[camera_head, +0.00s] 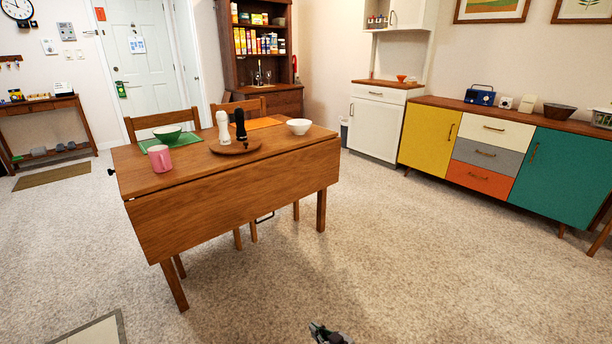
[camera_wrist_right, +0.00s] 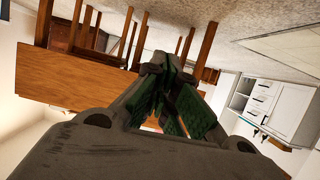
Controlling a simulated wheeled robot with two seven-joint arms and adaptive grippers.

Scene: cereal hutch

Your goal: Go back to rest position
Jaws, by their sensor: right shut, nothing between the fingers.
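My right gripper (camera_head: 330,333) shows as a small dark tip at the bottom edge of the head view, over the carpet and in front of the table. In the right wrist view the right gripper (camera_wrist_right: 170,65) has its two fingers, with green pads, meeting at the tips. Nothing is held between them. My left gripper is in neither view.
The wooden drop-leaf table (camera_head: 230,213) stands ahead to the left, with a pink mug (camera_head: 160,158), a green bowl (camera_head: 167,133) and a white bowl (camera_head: 299,126) on it. A colourful sideboard (camera_head: 484,153) stands at the right. The carpet (camera_head: 400,260) between is clear.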

